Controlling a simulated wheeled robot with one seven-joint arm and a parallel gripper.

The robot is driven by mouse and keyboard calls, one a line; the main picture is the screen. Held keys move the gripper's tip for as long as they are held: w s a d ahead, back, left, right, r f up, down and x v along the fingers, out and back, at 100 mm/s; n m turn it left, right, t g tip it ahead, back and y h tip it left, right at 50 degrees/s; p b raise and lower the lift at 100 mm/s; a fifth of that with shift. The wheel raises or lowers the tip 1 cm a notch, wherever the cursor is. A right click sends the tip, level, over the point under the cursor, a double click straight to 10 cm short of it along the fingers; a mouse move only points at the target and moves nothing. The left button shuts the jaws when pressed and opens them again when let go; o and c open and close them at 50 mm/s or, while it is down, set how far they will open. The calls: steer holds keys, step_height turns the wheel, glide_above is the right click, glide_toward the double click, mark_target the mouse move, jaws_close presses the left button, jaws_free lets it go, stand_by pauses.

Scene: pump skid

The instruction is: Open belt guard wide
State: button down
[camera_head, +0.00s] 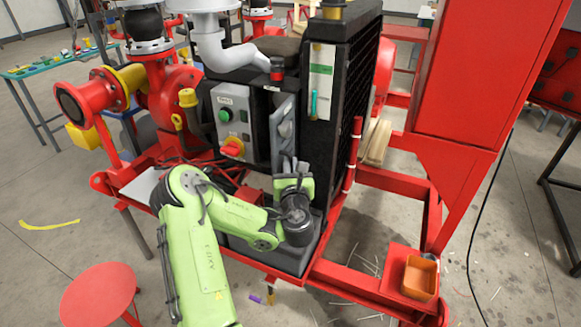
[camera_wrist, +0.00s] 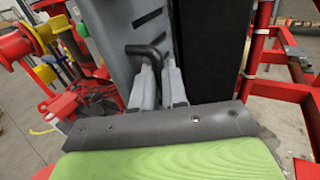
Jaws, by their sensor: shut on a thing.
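The belt guard (camera_head: 283,128) is a grey slotted panel between the control box and the tall black radiator in the head view. It also fills the upper middle of the wrist view (camera_wrist: 118,30). A dark bent handle (camera_wrist: 147,50) stands out from its face. My gripper (camera_wrist: 161,72) is shut on this handle, with one grey finger on each side. In the head view my gripper (camera_head: 291,166) is at the guard's lower end and hides the handle. I cannot tell how far the guard stands open.
A grey control box (camera_head: 236,125) with a green button and red knob is close left of the guard. The black radiator (camera_head: 340,110) is close right. A red post (camera_head: 353,155) and orange bin (camera_head: 420,278) are further right; a red stool (camera_head: 98,294) is front left.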

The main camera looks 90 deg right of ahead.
steer(key=c, duration=1.4)
jaws_free()
steer(key=shift+d+r, duration=0.2)
steer(key=shift+o, duration=1.2)
steer(key=shift+d+f, duration=0.2)
steer(key=shift+a, duration=0.1)
steer(key=a+b, duration=0.3)
steer(key=a, duration=0.4)
steer(key=shift+s+a, duration=0.25)
steer(key=shift+s, duration=0.2)
